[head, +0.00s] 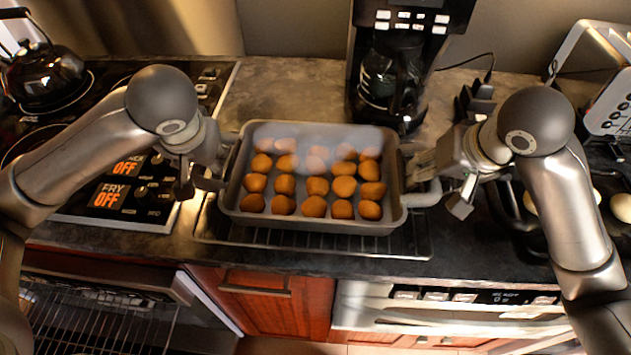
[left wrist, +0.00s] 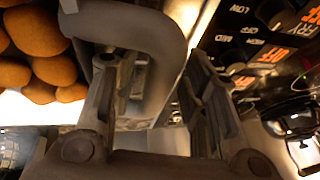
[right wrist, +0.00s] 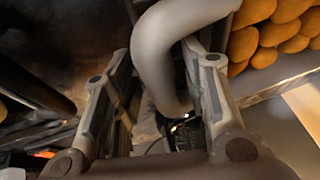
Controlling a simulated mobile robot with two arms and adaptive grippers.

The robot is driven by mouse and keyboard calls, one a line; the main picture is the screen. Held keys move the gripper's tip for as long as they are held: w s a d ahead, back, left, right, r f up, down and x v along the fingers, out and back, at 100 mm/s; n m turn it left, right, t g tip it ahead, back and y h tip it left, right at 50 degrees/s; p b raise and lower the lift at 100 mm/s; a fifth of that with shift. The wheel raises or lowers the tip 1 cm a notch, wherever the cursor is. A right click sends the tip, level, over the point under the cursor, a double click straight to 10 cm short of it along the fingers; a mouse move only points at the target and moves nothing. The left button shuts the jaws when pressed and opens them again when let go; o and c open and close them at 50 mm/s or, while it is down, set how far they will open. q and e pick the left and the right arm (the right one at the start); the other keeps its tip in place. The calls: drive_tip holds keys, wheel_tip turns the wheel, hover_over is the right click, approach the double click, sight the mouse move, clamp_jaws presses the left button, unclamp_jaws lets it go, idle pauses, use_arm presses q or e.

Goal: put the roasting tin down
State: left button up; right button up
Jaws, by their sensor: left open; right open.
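The grey roasting tin (head: 310,224), full of round brown pieces (head: 317,187), sits level over a wire rack (head: 418,243) on the dark counter. A pale haze hangs over its back part. My left gripper (head: 208,180) is open at the tin's left handle; in the left wrist view the handle (left wrist: 160,45) loops by the open fingers, one finger appearing inside the loop. My right gripper (head: 432,178) is open at the right handle (head: 424,196); in the right wrist view that handle (right wrist: 160,55) passes between the spread fingers. Whether either finger touches a handle cannot be told.
A hob with a black kettle (head: 45,72) and control panel (head: 130,193) lies left. A coffee maker (head: 395,75) stands behind the tin. A dark pan (head: 525,205) is at right. An open oven with racks (head: 90,315) is below left.

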use_arm(q)
drive_tip(key=v, duration=1.2)
use_arm(e)
drive_tip(key=v, duration=1.2)
use_arm(q)
drive_tip(key=shift+r, duration=0.1)
use_arm(e)
drive_tip(key=shift+r, duration=0.1)
idle(0.5)
